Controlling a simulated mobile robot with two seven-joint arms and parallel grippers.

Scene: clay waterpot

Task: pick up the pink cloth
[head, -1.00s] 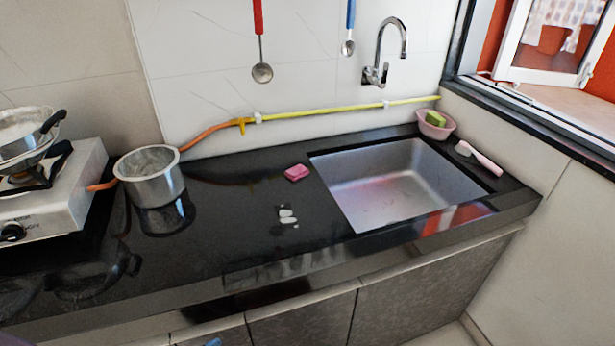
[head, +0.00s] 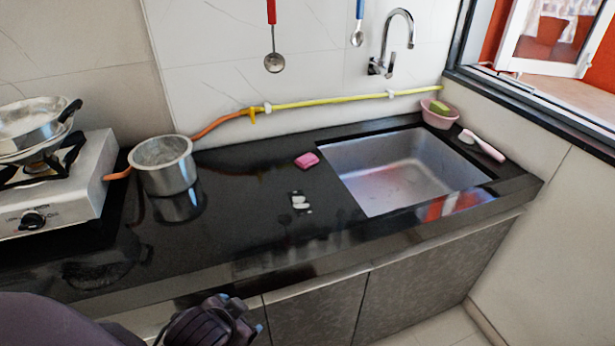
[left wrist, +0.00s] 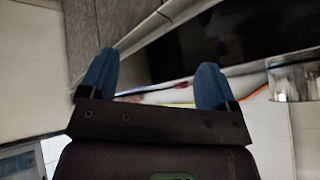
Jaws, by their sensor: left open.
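The pink cloth (head: 307,160) is a small folded piece lying on the black counter, just left of the sink in the head view. My left gripper (head: 240,313) is at the bottom of the head view, in front of the cabinet doors and below the counter edge, well apart from the cloth. In the left wrist view its two blue fingers (left wrist: 155,65) are spread with nothing between them. My right gripper is not in view.
A steel pot (head: 164,165) stands left of the cloth, beside the stove (head: 60,190). The sink (head: 405,172) opens to the right of the cloth. A small white-and-dark item (head: 300,202) lies in front of it. The counter's front edge (head: 300,260) lies between gripper and cloth.

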